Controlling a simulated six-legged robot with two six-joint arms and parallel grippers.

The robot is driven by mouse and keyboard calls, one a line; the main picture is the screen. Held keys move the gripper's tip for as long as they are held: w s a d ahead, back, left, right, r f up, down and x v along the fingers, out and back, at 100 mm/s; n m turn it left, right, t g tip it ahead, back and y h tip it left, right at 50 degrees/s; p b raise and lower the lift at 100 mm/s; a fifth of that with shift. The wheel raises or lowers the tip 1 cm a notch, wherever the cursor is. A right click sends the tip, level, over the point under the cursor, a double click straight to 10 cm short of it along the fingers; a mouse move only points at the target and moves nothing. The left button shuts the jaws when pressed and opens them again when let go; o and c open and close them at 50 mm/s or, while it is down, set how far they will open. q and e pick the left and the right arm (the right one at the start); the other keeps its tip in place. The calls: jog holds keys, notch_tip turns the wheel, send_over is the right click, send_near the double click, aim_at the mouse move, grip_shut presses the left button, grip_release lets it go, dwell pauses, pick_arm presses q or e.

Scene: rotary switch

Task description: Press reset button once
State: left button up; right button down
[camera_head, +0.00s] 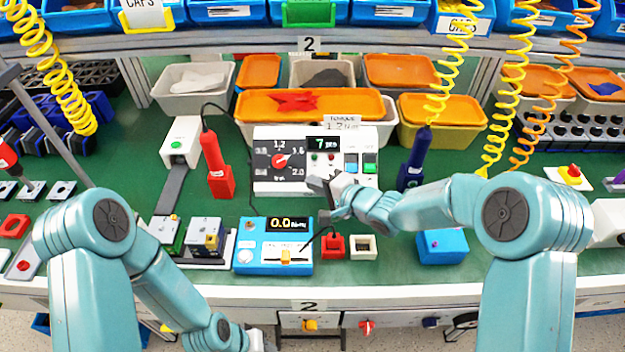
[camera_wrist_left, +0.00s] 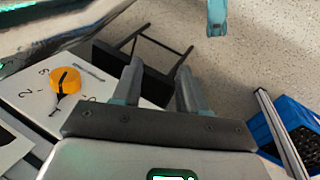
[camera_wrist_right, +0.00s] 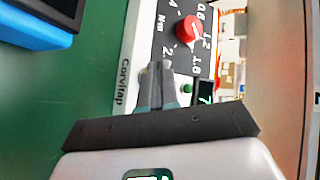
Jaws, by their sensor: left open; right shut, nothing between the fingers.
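A white control unit (camera_head: 262,182) stands at the middle of the bench. It has a black dial with a red knob (camera_head: 279,161), a counter display (camera_head: 323,143) reading "7 pcs", and small red and green round spots below the display. Blue (camera_head: 352,162) and green (camera_head: 370,162) buttons sit to the right. I cannot read which is reset. My right gripper (camera_head: 316,183) is shut and empty in front of the unit's lower middle. In the right wrist view its closed fingertips (camera_wrist_right: 158,70) overlap the panel near the knob (camera_wrist_right: 190,29) and display (camera_wrist_right: 205,98); contact is unclear. My left gripper (camera_wrist_left: 160,70) is open and empty, low at the bench front.
A blue meter (camera_head: 273,258) reading 0.0 stands in front of the unit. Bins (camera_head: 310,104) line the back. An orange knob (camera_wrist_left: 65,80) is near my left gripper.

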jog(key=shift+w+f, duration=0.3)
dwell(0.6)
jog(key=shift+r, duration=0.1)
jog(key=shift+s+r+p, duration=0.5)
jog(key=shift+s, duration=0.1)
jog(key=s+r+p, duration=0.2)
jog(key=s+r, duration=0.1)
jog(key=shift+s+r, duration=0.25)
dwell(0.5)
dwell(0.6)
